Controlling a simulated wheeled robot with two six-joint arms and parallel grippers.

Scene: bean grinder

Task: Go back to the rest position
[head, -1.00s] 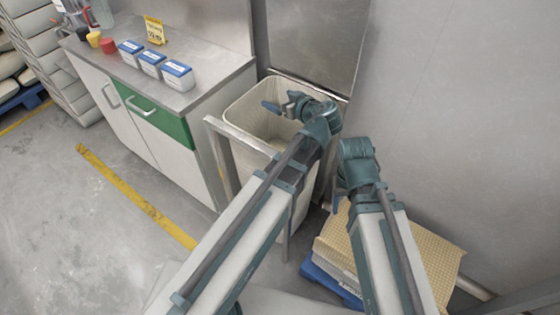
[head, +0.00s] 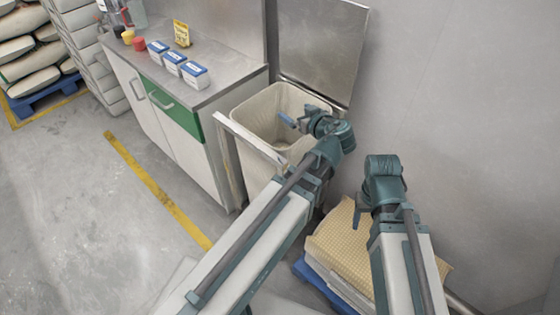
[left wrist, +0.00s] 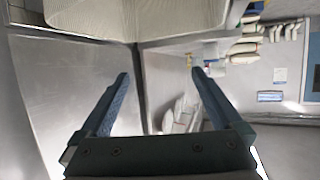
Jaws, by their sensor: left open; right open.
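My left gripper (head: 292,121) is over the open cream-lined bin (head: 252,119), with its fingers pointing left. In the left wrist view my left gripper (left wrist: 160,76) has its two dark fingers wide apart with nothing between them. My right gripper (head: 358,212) is at the right, pointing down near a stack topped with a tan textured sheet (head: 343,240). Only part of its finger shows; it is open, and I see nothing held in it.
A steel counter (head: 205,92) with a green drawer stands left of the bin. It holds several blue-and-white boxes (head: 174,62), a yellow sign (head: 181,33) and small cups. A grey wall (head: 460,130) is close on the right. The floor (head: 70,190) at left is clear.

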